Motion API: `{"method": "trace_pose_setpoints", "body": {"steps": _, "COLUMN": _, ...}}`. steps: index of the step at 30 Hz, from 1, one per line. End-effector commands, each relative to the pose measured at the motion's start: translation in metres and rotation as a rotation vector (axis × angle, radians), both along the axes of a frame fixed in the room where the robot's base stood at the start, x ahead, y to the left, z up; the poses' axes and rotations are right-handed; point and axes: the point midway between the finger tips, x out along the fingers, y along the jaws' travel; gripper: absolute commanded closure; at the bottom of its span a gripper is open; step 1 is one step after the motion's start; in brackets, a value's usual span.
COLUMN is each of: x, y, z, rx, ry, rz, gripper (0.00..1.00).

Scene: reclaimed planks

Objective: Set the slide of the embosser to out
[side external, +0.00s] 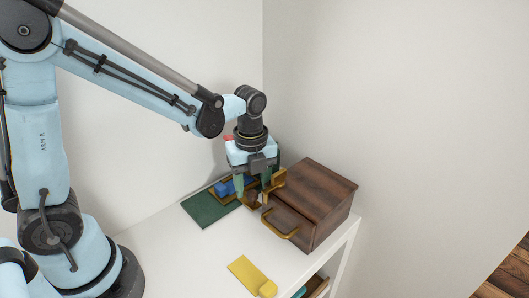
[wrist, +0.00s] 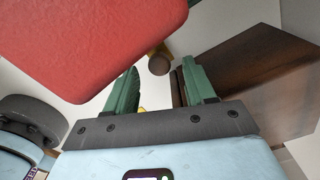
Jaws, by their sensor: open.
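I cannot tell for sure which item is the embosser. A device with blue and gold parts (side external: 222,188) stands beside my gripper, partly hidden behind it. My gripper (side external: 253,190) points down with its green fingers apart, close to a brown piece (side external: 252,202) and gold parts (side external: 277,180) near the wooden box. In the wrist view, my open gripper (wrist: 162,88) has a round brown knob (wrist: 159,65) on a gold stem beyond its fingertips. A large red piece (wrist: 100,45) fills the upper left there, close to the camera. The slide's position cannot be told.
A dark wooden box (side external: 318,191) with a gold handle (side external: 281,226) stands right of my gripper. A dark green mat (side external: 205,212) lies to the left. A yellow object (side external: 250,276) lies at the front of the white table (side external: 185,262). The front left is clear.

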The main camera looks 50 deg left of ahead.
Motion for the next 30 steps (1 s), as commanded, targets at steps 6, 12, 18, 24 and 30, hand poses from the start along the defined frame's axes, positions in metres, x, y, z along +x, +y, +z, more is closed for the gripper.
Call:
{"method": "trace_pose_setpoints", "body": {"steps": 6, "x": -0.001, "y": 0.000, "z": 0.034, "rx": 0.000, "ry": 0.000, "rz": 0.000, "gripper": 0.46}}
{"method": "trace_pose_setpoints", "body": {"steps": 12, "x": 0.000, "y": 0.000, "z": 0.066, "rx": 0.000, "ry": 0.000, "rz": 0.000, "gripper": 0.46}}
{"method": "trace_pose_setpoints", "body": {"steps": 18, "x": 0.000, "y": 0.000, "z": 0.091, "rx": 0.000, "ry": 0.000, "rz": 0.000, "gripper": 0.46}}
{"method": "trace_pose_setpoints", "body": {"steps": 24, "x": 0.000, "y": 0.000, "z": 0.103, "rx": 0.000, "ry": 0.000, "rz": 0.000, "gripper": 0.46}}
{"method": "trace_pose_setpoints", "body": {"steps": 30, "x": -0.001, "y": 0.000, "z": 0.105, "rx": 0.000, "ry": 0.000, "rz": 0.000, "gripper": 0.46}}
